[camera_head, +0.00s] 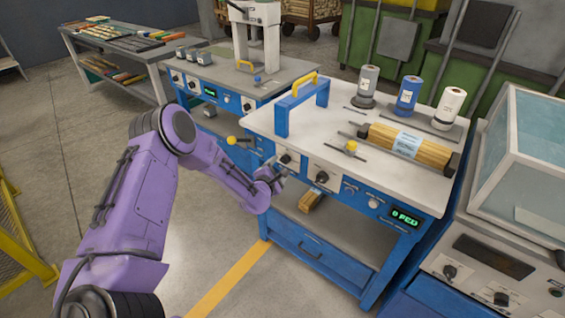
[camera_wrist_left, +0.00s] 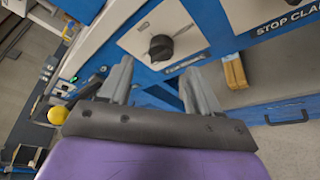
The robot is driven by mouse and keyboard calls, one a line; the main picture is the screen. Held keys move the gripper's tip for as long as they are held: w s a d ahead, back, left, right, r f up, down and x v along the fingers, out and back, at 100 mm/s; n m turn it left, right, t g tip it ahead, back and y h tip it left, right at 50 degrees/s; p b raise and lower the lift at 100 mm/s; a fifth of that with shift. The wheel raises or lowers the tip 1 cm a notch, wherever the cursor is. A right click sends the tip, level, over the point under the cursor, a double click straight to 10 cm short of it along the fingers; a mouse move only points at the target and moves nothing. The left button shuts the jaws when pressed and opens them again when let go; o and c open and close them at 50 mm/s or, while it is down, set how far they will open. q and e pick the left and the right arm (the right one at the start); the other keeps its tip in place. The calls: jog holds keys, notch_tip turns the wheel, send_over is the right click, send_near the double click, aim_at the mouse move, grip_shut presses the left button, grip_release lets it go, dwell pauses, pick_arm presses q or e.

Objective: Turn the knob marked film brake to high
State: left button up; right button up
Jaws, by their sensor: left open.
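The blue wrapping bench's front (camera_head: 340,190) carries a black knob on a white plate (camera_head: 285,158) and a second black knob (camera_head: 322,177) to its right. My left gripper (camera_head: 275,178) is just in front of the left knob. In the left wrist view the gripper (camera_wrist_left: 160,85) is open and empty, its two fingers apart. A black knob (camera_wrist_left: 161,47) shows beyond and between them, apart from the fingers, with a light pointer mark. The label under it is too small to read. The neighbouring plate reads "STOP CLA" (camera_wrist_left: 288,20). My right gripper is out of view.
A green display (camera_head: 405,217) sits right of the knobs. A yellow ball-ended lever (camera_head: 232,140) juts out left of the gripper. A glass-hooded machine (camera_head: 520,165) stands at right.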

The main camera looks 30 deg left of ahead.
aim_at(283, 162)
pick_arm(q)
jog(key=x, duration=0.5)
jog(key=shift+w, duration=0.1)
jog(key=c, duration=1)
jog(key=shift+f, duration=0.1)
jog(key=shift+c, duration=0.2)
